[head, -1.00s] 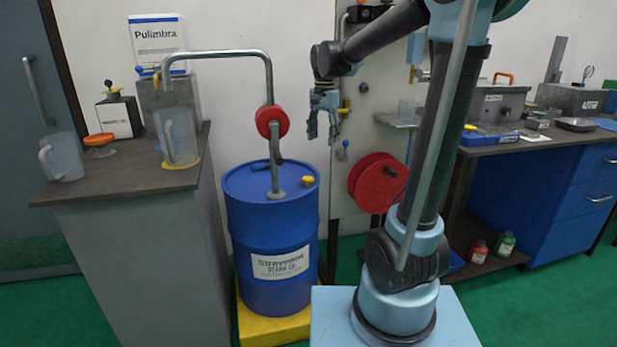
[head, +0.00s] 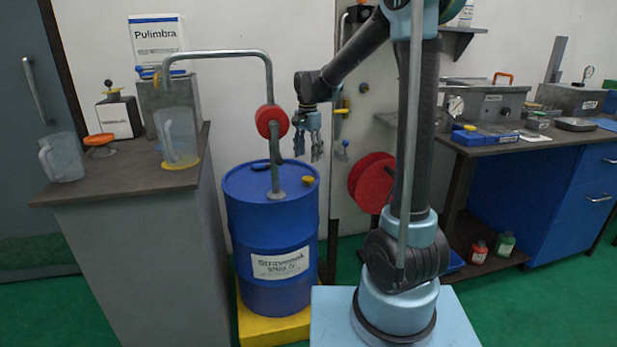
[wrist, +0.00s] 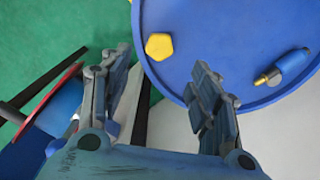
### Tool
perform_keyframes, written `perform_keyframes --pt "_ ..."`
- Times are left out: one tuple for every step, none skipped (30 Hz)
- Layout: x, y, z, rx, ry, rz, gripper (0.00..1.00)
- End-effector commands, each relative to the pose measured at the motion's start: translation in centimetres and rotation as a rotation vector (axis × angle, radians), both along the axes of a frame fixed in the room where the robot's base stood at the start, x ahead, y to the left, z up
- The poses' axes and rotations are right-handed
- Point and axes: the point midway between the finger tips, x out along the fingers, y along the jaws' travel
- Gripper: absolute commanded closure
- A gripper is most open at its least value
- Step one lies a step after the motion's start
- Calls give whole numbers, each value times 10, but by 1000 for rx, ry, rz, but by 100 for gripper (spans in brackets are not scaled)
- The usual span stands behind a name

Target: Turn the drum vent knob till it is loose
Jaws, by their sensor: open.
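The drum vent knob (head: 308,181) is a small yellow knob on the right side of the top of the blue drum (head: 268,230). In the wrist view the yellow knob (wrist: 159,46) looks six-sided and sits near the rim of the drum lid (wrist: 215,25). My gripper (head: 309,153) hangs above the right edge of the drum, fingers pointing down, a little above the knob. In the wrist view my gripper's open fingers (wrist: 160,75) are empty, apart from the knob, which shows beyond the gap between them.
A pump with a red disc (head: 271,121) and a bent grey pipe (head: 222,54) rises from the drum lid. A blue-handled fitting (wrist: 285,67) lies on the lid. A red reel (head: 370,182) and wall panel stand right of the drum. A side bench (head: 120,185) stands left.

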Motion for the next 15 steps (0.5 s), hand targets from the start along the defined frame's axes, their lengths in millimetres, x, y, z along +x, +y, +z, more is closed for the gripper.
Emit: perform_keyframes --pt "0 0 -9 0 0 0 44" --pt "0 0 -14 0 0 0 44" --pt "1 0 -20 0 0 0 44" --pt "0 0 -25 0 0 0 44" --pt "0 0 -30 0 0 0 44" --pt "0 0 -37 0 0 0 44" --pt "0 0 -42 0 0 0 44" --pt "0 0 -46 0 0 0 44" --pt "0 0 -53 0 0 0 44" --pt "0 0 -57 0 0 0 44" --pt "0 0 -62 0 0 0 44" --pt "0 0 -67 0 0 0 44" --pt "0 0 -71 0 0 0 44" --pt "0 0 -74 0 0 0 44" --pt "0 0 -78 0 0 0 44"
